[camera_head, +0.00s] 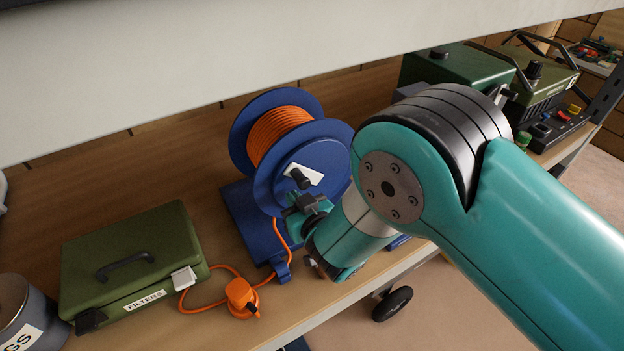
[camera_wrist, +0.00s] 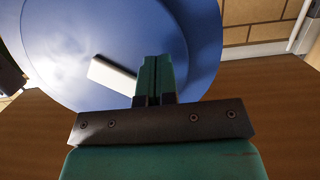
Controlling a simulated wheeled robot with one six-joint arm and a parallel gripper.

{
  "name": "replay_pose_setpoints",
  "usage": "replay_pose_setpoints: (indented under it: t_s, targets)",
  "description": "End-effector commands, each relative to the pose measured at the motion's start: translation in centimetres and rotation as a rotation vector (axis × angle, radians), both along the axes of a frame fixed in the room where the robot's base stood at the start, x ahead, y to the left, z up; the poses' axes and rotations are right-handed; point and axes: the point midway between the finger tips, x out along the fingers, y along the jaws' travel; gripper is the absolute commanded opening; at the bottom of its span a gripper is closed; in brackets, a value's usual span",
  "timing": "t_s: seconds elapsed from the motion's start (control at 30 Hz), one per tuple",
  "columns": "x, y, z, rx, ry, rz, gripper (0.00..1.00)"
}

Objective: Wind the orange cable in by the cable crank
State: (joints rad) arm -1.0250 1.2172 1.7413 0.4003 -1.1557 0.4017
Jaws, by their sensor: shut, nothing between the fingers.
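The blue cable reel (camera_head: 325,155) stands on the wooden shelf, wound with orange cable (camera_head: 277,130). Its crank is a white bar (camera_head: 308,172) with a dark knob (camera_head: 299,178) on the reel's near face. The white bar also shows in the wrist view (camera_wrist: 112,74), left of my fingers. The cable's loose end runs down and along the shelf to an orange plug (camera_head: 241,296). My gripper (camera_head: 294,208) is shut and empty, just below the knob and close to the reel's face. The wrist view shows its fingers (camera_wrist: 155,72) together; the knob cannot be made out there.
A green FILTERS case (camera_head: 135,262) stands left of the reel, and a grey canister (camera_head: 30,315) is at the far left. Green equipment (camera_head: 540,80) stands at the back right. The upper shelf's white edge (camera_head: 200,65) hangs above the reel.

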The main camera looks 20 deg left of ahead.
Motion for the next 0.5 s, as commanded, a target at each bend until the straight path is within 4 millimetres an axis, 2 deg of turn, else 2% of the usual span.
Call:
replay_pose_setpoints:
  t_s: [0.17,0.4,0.5]
  targets:
    - [0.0,0.0,0.3,0.001,-0.001,0.000,0.00]
    - [0.0,0.0,2.3,0.001,0.000,0.000,0.00]
    - [0.0,0.0,2.2,0.001,0.001,0.000,0.00]
